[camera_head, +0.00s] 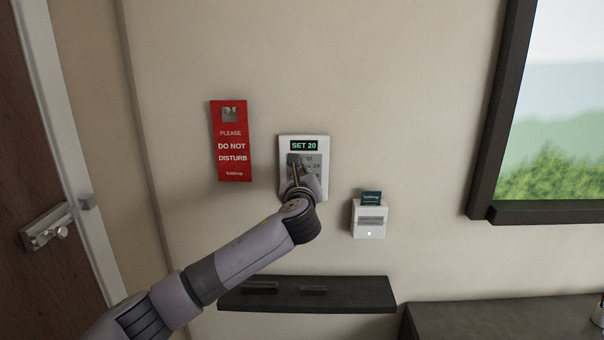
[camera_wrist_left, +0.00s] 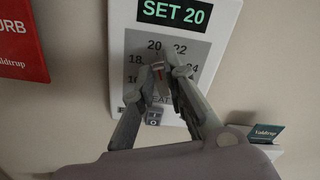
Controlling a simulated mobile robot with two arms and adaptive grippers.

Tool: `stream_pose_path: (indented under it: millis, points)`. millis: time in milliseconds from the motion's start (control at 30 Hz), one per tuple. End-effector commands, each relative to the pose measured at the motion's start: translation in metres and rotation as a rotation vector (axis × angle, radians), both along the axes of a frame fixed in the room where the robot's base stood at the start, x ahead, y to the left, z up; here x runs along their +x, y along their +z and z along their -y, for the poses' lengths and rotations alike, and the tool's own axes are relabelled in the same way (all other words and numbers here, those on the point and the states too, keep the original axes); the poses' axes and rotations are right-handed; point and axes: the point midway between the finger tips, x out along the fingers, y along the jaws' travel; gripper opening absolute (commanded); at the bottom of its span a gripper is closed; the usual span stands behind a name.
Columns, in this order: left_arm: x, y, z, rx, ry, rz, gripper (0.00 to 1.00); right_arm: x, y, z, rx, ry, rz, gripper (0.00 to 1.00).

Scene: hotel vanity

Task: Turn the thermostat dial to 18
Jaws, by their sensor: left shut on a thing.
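The thermostat (camera_head: 322,185) is a white wall panel with a grey dial face. Its display (camera_head: 304,145) reads "SET 20", and the same text shows in the left wrist view (camera_wrist_left: 176,12). The numbers 18, 20, 22, 24 and a 16 ring the dial. My left gripper (camera_head: 299,165) is at the dial face, with its fingers shut on the dial (camera_wrist_left: 158,70). A reddish mark on the dial shows between the fingertips, close under the 20. The fingers hide most of the dial. My right gripper is not in view.
A red "Do not disturb" sign (camera_head: 231,150) hangs left of the thermostat. A white card holder (camera_head: 369,222) with a dark card is at its lower right. A dark shelf (camera_head: 350,293) juts out below. A door (camera_head: 30,130) stands at the far left.

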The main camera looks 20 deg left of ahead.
Motion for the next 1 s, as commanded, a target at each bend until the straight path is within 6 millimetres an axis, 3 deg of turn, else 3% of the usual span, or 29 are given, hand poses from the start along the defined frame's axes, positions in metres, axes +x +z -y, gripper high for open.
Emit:
stream_pose_path:
  millis: [367,1000]
  points:
    - [-0.001,-0.004,-0.001,-0.14,0.001,0.039,0.0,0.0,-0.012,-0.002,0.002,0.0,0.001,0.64]
    - [-0.002,-0.008,-0.005,-0.621,0.001,0.177,0.0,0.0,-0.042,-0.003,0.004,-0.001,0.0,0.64]
